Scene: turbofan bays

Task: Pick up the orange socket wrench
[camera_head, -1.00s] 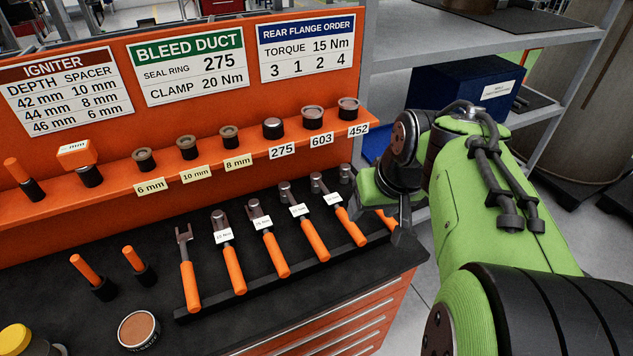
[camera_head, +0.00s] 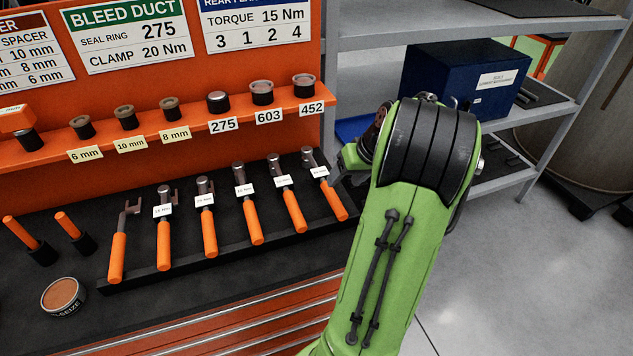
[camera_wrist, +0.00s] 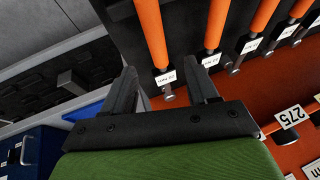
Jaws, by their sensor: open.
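A row of orange-handled tools stands in a black rack on the bench in the head view. The far-left one is an open fork (camera_head: 118,245); the others have metal heads and white torque labels too small to read surely. The rightmost tool (camera_head: 335,200) is closest to my gripper (camera_head: 352,168), which is partly hidden behind my forearm. In the wrist view my gripper (camera_wrist: 162,68) is open, with nothing gripped. The head and label of one orange-handled tool (camera_wrist: 150,32) show between its fingertips, seemingly beyond them. I cannot tell which tool is the socket wrench.
An orange shelf (camera_head: 208,133) above the rack holds rings and spacers with labels. Two small orange-handled tools and a round tin (camera_head: 63,297) stand at the bench's left. A grey shelving unit with a blue box (camera_head: 463,75) is at the right.

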